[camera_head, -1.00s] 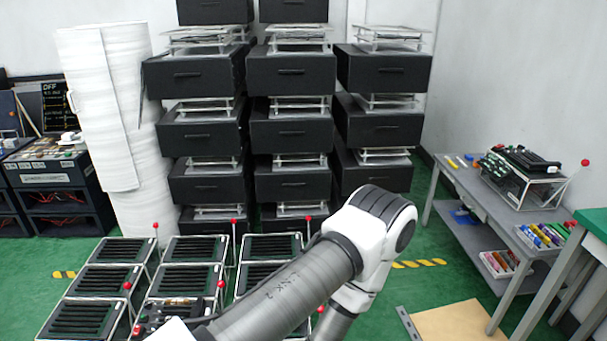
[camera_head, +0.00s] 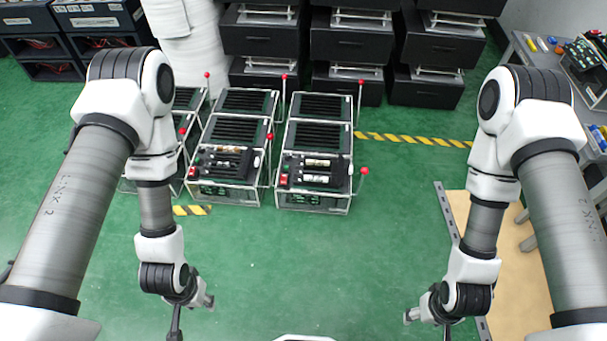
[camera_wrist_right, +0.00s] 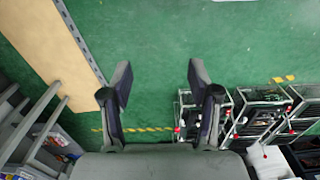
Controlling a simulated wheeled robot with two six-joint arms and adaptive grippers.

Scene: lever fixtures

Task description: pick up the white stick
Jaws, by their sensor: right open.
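I cannot make out a white stick for certain in any view. Several lever fixtures with red-tipped levers stand on the floor ahead; the front middle one (camera_head: 226,192) and front right one (camera_head: 314,198) carry black units with small cylinders. My right gripper (camera_wrist_right: 159,76) is open and empty over the green floor. In the head view it is mostly cut off at the bottom right. My left gripper (camera_head: 175,336) shows only in part at the bottom edge of the head view; its jaws cannot be judged.
A grey table (camera_head: 517,50) at the right holds small coloured items, too small to tell apart. A tan board (camera_head: 515,280) lies on the floor at the right. Black drawer boxes (camera_head: 350,45) are stacked behind the fixtures. Green floor between my arms is clear.

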